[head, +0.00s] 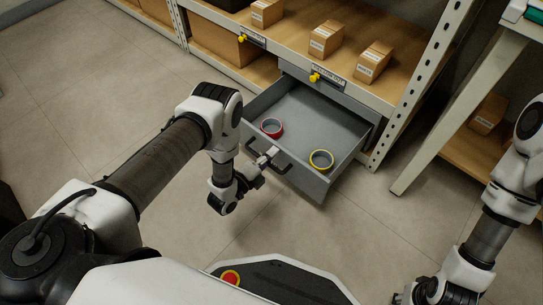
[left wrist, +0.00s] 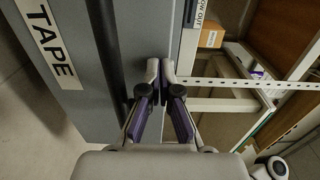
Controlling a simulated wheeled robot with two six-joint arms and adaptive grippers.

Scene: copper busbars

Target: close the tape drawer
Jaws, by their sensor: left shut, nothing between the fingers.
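The tape drawer (head: 335,173) is a grey drawer pulled out from under the shelf bench in the head view. A red tape roll (head: 271,128) and a yellow tape roll (head: 321,160) lie in it. Its front carries a TAPE label (left wrist: 52,40) and a dark bar handle (left wrist: 104,45) in the left wrist view. My left gripper (head: 270,153) is shut and empty at the middle of the drawer front; it also shows in the left wrist view (left wrist: 160,68). Its fingertips are beside the handle, near the front's edge; I cannot tell whether they touch. My right gripper's fingers are out of view.
The wooden bench (head: 290,48) above holds several cardboard boxes. A perforated white post (head: 422,75) stands right of the drawer, and a white table leg (head: 445,110) further right. The tiled floor (head: 110,85) left of the drawer is clear.

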